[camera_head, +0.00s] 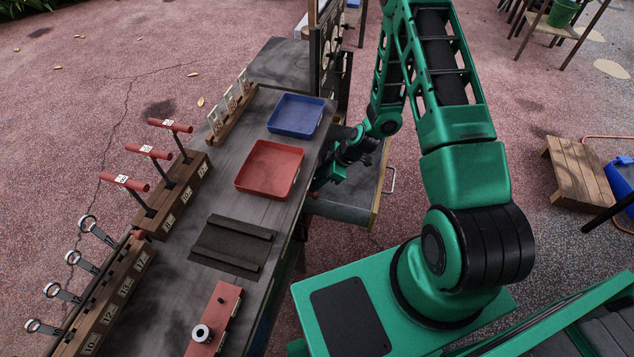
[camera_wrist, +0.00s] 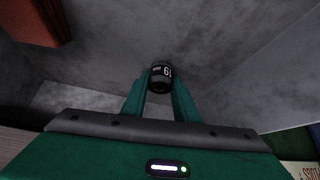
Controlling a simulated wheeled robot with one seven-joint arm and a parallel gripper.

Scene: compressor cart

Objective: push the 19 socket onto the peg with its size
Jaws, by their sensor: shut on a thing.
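The socket (camera_wrist: 161,76) is a short dark cylinder with a white size mark. The mark reads "61" in the wrist view, which is 19 upside down. My gripper (camera_wrist: 160,84) is shut on it, one green finger on each side. In the head view my gripper (camera_head: 318,184) reaches down at the open drawer (camera_head: 345,212) on the bench's right side, and the socket is hidden there. A red plate (camera_head: 228,300) at the bench's near end carries a pale ring-shaped piece (camera_head: 202,333). I cannot make out a peg marked 19.
On the bench stand a red tray (camera_head: 270,168), a blue tray (camera_head: 296,115), a dark grooved mat (camera_head: 232,245), a block of red T-handles (camera_head: 172,200), a wrench rack (camera_head: 105,300) and a wooden rail with pale upright tags (camera_head: 232,112). Grey drawer walls (camera_wrist: 265,60) surround my gripper.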

